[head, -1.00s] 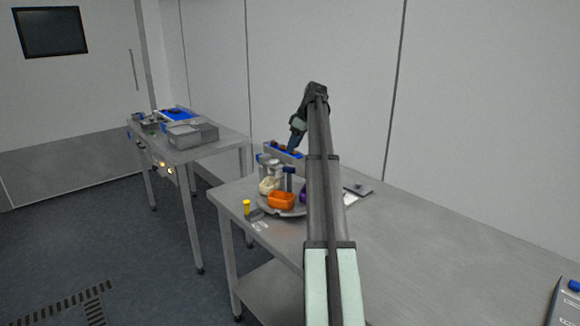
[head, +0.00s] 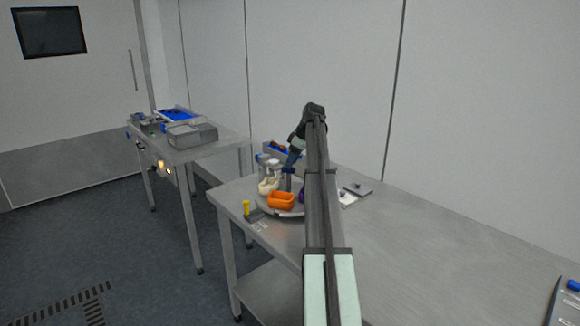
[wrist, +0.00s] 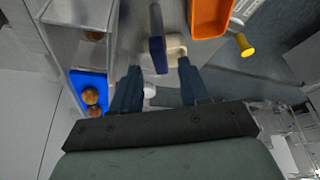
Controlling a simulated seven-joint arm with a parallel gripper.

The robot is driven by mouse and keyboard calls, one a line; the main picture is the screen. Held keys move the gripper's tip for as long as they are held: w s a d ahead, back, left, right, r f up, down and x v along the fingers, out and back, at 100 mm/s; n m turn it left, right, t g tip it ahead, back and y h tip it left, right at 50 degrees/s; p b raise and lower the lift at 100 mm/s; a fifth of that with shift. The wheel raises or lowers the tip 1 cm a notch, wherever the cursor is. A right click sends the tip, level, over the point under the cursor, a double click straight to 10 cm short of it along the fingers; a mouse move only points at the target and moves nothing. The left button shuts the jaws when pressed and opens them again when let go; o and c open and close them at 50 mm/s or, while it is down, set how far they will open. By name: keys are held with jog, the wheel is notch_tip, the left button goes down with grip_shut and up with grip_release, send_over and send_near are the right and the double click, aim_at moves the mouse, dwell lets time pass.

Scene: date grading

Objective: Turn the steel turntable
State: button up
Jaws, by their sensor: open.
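The steel turntable (head: 290,213) is a round grey plate on the near end of the steel table, partly hidden by my arm. On it stand an orange tub (head: 281,202), a cream tub (head: 268,187) and a purple item (head: 302,196), mostly hidden. My gripper (head: 292,160) is just above these uprights, fingers pointing down. In the wrist view my gripper (wrist: 160,88) is open, with nothing visibly held. Beyond its fingertips are a blue piece (wrist: 157,54), the cream tub (wrist: 176,47) and the orange tub (wrist: 210,17). Contact cannot be told.
A blue-lined bin with brown dates (wrist: 90,94) stands close beside my gripper. A yellow-topped post (head: 246,207) stands at the table's left edge. The right table surface is mostly clear.

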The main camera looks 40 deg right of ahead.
aim_at(289, 183)
jog(key=shift+x, duration=1.35)
jog(key=shift+c, duration=0.3)
grip_shut()
